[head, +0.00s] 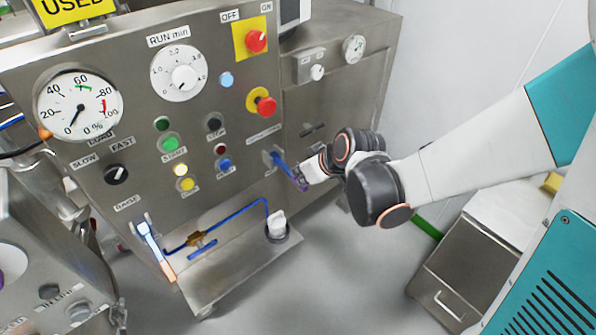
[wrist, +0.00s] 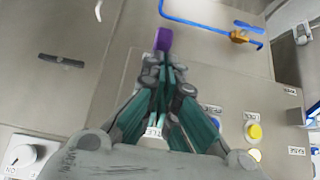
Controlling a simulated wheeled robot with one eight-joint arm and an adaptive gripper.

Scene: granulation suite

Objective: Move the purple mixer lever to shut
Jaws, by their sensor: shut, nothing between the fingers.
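The mixer lever (head: 282,164) sticks out from the lower right of the steel control panel, with a blue shaft and a purple end. It points down and to the right in the head view. Its purple end shows in the wrist view (wrist: 163,38), just beyond my fingertips. My gripper (head: 305,174) is at the lever's outer end, fingers together and empty. The closed fingers also show in the wrist view (wrist: 164,68). They look close to or touching the purple end; contact cannot be told. The lever's shaft is hidden in the wrist view.
The control panel (head: 130,215) carries gauges, knobs and several buttons. A red emergency knob (head: 265,104) sits above the lever. Below are a blue pipe with a brass valve (head: 196,240) and a steel shelf (head: 235,275). A steel bin (head: 465,265) stands at right. Floor between is clear.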

